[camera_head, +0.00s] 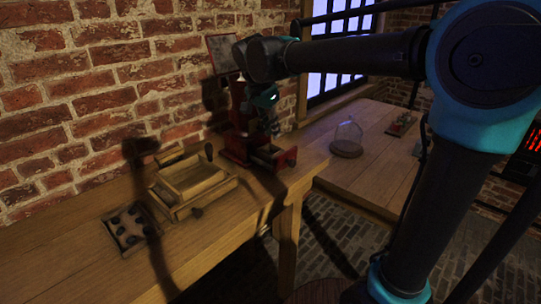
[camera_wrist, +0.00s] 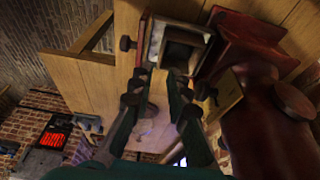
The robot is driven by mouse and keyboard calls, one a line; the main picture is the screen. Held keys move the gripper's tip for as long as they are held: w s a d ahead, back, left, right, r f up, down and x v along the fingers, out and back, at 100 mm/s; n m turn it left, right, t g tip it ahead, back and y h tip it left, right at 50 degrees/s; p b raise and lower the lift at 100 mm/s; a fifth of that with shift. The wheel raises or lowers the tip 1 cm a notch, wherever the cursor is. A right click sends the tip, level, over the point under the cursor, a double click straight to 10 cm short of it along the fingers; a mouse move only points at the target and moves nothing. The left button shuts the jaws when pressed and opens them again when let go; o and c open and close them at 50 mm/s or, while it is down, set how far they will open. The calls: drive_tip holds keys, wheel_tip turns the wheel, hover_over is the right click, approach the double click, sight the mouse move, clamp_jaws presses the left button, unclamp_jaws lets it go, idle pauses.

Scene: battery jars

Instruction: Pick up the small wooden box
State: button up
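A small open box (camera_head: 270,155) with a pale rim and dark inside sits at the foot of a red stand (camera_head: 236,125); whether it is the small wooden box of the task I cannot tell. In the wrist view this box (camera_wrist: 183,47) lies just beyond the fingertips, beside the red stand (camera_wrist: 255,125). A wooden case (camera_head: 200,187) with a shallow framed top sits left of the stand. My gripper (camera_head: 265,118) hangs in front of the red stand, above the small box. In the wrist view my gripper (camera_wrist: 157,78) has its fingers apart, with nothing held between them.
A tray of dark round pieces (camera_head: 131,227) lies at the left of the wooden table (camera_head: 225,235). A glass dome (camera_head: 347,138) stands on a second table (camera_head: 380,125) at right. The brick wall (camera_head: 90,90) rises close behind the table.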

sight(277, 153)
drive_tip(key=x, duration=0.9)
drive_tip(key=shift+w, duration=0.2)
drive_tip(key=shift+c, duration=0.6)
clamp_jaws()
